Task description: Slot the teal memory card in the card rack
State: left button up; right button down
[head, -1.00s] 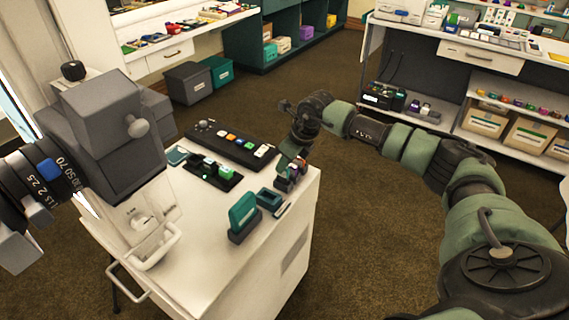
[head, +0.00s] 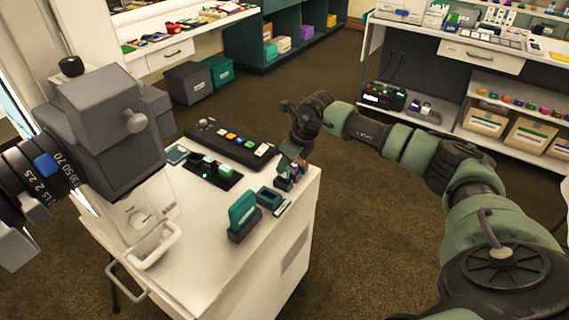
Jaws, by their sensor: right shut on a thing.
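My right gripper (head: 288,176) reaches down at the right edge of the white cart top. It is shut on a small teal piece (head: 295,168), which looks like the teal memory card; the fingers hide much of it. The small card rack (head: 283,184), with pinkish and dark cards, appears right at the fingertips. I cannot tell whether the held card is inside a slot or just above it. My left gripper is out of view.
A large grey camera (head: 105,130) stands at left. Brown carpet lies clear at right.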

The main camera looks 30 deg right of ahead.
jog(key=shift+f+b, duration=0.35)
jog(key=shift+f, duration=0.25)
jog(key=shift+f, duration=0.15)
jog(key=shift+f+b, duration=0.45)
jog(key=shift+f, duration=0.05)
jog(key=c, duration=1.4)
grip_release()
jog(key=shift+o, duration=0.2)
jog(key=shift+r, duration=0.1)
jog(key=shift+r+p, duration=2.35)
jog(key=shift+r, duration=1.15)
